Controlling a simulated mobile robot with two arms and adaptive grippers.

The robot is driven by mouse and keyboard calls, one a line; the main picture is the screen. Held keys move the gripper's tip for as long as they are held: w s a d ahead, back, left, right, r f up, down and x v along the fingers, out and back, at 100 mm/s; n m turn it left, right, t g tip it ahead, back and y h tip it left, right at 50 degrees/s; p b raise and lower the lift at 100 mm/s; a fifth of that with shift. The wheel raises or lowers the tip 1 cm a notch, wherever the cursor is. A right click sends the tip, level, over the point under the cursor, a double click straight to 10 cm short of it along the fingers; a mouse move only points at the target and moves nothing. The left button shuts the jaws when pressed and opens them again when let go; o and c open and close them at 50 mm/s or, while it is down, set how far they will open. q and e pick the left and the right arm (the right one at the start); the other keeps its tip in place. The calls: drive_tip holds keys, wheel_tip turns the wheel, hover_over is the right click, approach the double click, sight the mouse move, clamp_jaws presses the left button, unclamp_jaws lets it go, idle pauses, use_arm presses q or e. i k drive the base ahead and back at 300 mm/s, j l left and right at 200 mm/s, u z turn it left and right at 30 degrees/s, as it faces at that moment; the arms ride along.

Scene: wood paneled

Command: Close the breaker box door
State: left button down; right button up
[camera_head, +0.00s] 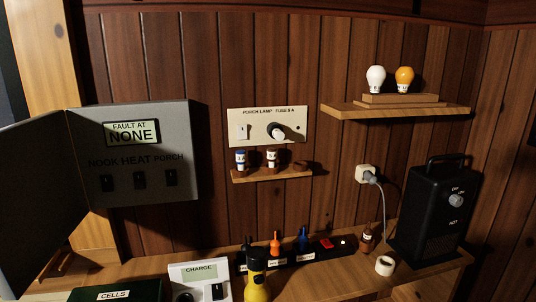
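The grey breaker box (150,190) is on the wood-paneled wall at the left. Its front shows a small screen reading "FAULT AT NONE" and a row of three black switches labelled NOOK, HEAT and PORCH. The dark grey breaker box door (40,200) stands open, swung out to the left of the box; its left part is cut off by the picture edge. Neither of my grippers is in view.
Below on the wooden counter (330,277) are a green CELLS box (115,292), a white CHARGE unit (192,275), a yellow flashlight-like object (257,288), a dark tool rack (290,258) and a black heater-like box (432,215). The wall shelf (395,111) holds two bulbs.

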sight(42, 198)
drive_tip(key=k+j, duration=0.1)
drive_tip(key=j, duration=2.65)
drive_tip(key=i+z, duration=0.05)
